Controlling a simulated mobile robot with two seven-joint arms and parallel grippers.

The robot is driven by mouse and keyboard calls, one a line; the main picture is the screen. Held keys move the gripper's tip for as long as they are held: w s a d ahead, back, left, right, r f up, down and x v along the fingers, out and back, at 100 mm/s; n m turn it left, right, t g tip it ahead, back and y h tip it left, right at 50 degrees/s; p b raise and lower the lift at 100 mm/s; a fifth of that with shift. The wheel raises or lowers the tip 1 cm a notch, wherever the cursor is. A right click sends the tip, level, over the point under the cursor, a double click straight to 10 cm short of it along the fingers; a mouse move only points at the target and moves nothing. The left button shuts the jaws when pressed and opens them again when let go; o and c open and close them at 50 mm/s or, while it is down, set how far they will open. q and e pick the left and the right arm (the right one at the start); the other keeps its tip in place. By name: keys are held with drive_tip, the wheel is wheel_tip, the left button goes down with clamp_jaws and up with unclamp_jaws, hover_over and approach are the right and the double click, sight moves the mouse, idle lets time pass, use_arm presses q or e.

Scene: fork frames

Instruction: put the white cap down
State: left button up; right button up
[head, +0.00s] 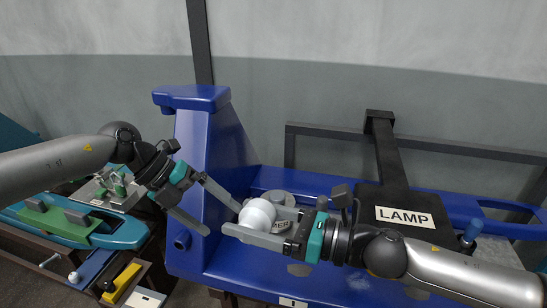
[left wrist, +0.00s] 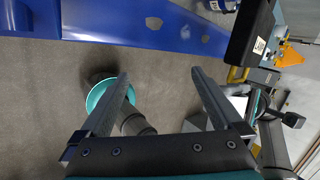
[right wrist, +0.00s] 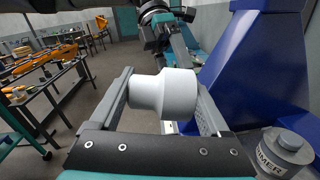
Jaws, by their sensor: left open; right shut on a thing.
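The white cap (head: 258,214) is a stepped white cylinder, wider at one end. My right gripper (head: 255,226) is shut on it and holds it in front of the blue frame. In the right wrist view the cap (right wrist: 165,95) sits between both fingers (right wrist: 163,108), its wide part toward the right finger. My left gripper (head: 222,206) is open and empty, just left of the cap. In the left wrist view its fingers (left wrist: 158,95) stand wide apart with only floor and distant things between them.
A blue frame (head: 205,135) rises behind the grippers. A grey cylinder with partly hidden lettering (right wrist: 285,150) stands beside the cap. A black plate labelled LAMP (head: 403,216) is at right. A teal tray (head: 120,236) and green parts (head: 55,222) lie at left.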

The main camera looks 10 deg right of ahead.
use_arm(q)
wheel_tip(320, 180, up, 9)
drive_tip(key=s+d+n+t+y, duration=0.1)
drive_tip(key=n+y, duration=0.1)
drive_tip(key=y, duration=0.2)
drive_tip(key=m+y, duration=0.6)
drive_tip(key=m, duration=0.1)
approach(260, 211)
drive_tip(key=shift+t, duration=0.4)
drive_tip(key=x, duration=1.1)
drive_tip(key=shift+s+a+f, duration=0.1)
drive_tip(key=shift+s+f, duration=0.2)
drive_tip(key=shift+f, duration=0.05)
drive_tip(key=c, duration=1.3)
use_arm(e)
drive_tip(key=o, duration=1.1)
drive_tip(key=shift+o, duration=0.3)
drive_tip(key=shift+d, duration=0.1)
